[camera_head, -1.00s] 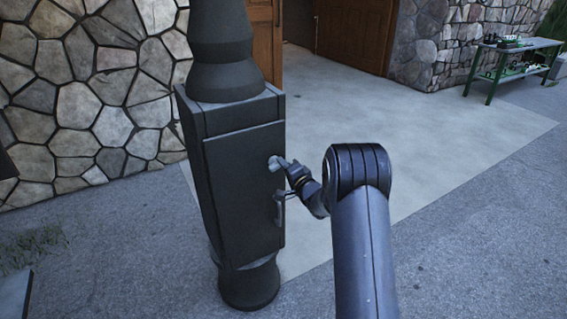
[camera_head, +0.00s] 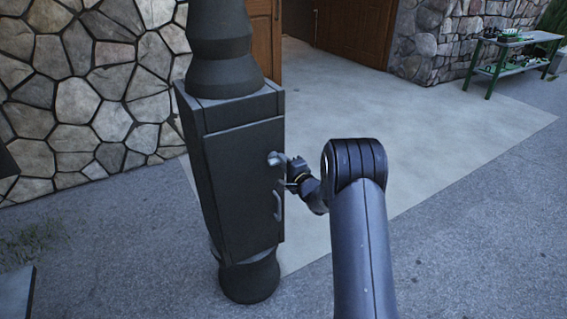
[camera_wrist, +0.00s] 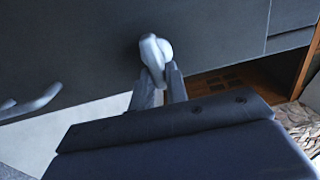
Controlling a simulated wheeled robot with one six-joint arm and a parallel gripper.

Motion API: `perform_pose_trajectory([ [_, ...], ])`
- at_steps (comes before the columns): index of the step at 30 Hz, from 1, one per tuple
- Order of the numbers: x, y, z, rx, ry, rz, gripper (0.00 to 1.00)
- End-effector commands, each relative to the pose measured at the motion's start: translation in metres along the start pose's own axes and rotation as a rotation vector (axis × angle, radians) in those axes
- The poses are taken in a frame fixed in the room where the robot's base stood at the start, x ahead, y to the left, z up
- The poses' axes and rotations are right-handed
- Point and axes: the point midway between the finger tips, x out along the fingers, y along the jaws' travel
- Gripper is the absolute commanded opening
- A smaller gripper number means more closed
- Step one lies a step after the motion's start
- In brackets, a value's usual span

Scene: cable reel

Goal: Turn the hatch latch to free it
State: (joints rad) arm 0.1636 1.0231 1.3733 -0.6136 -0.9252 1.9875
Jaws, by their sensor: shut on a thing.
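The hatch (camera_head: 243,190) is a dark panel on the front of a box on a dark post, and it looks closed. Its latch (camera_head: 274,159) is a small light-grey lever near the upper right of the panel. The latch also shows in the wrist view (camera_wrist: 153,52), where it hangs from a round boss. My gripper (camera_head: 291,172) is at the latch from the right. In the wrist view its two fingers (camera_wrist: 160,82) are shut on the lower part of the latch lever. A curved grey handle (camera_head: 278,206) sits below the latch, apart from my gripper.
A stone wall (camera_head: 90,90) stands behind the post on the left. A green workbench (camera_head: 512,55) with items on it stands far right, near brown wooden doors (camera_head: 355,30). The paved ground to the right is clear.

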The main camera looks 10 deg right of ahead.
Motion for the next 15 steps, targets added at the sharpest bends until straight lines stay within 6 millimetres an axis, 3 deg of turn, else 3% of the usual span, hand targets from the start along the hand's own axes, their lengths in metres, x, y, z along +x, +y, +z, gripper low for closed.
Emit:
perform_pose_trajectory([
  [3, -0.0003, 0.0006, -0.0007, 0.002, 0.002, 0.001, 0.00],
  [4, -0.0003, 0.0006, -0.0007, 0.002, 0.002, 0.001, 0.17],
  [11, -0.0002, 0.0005, -0.0003, 0.001, 0.001, 0.001, 0.36],
  [15, -0.0001, 0.0004, -0.0002, 0.000, 0.001, 0.001, 0.36],
])
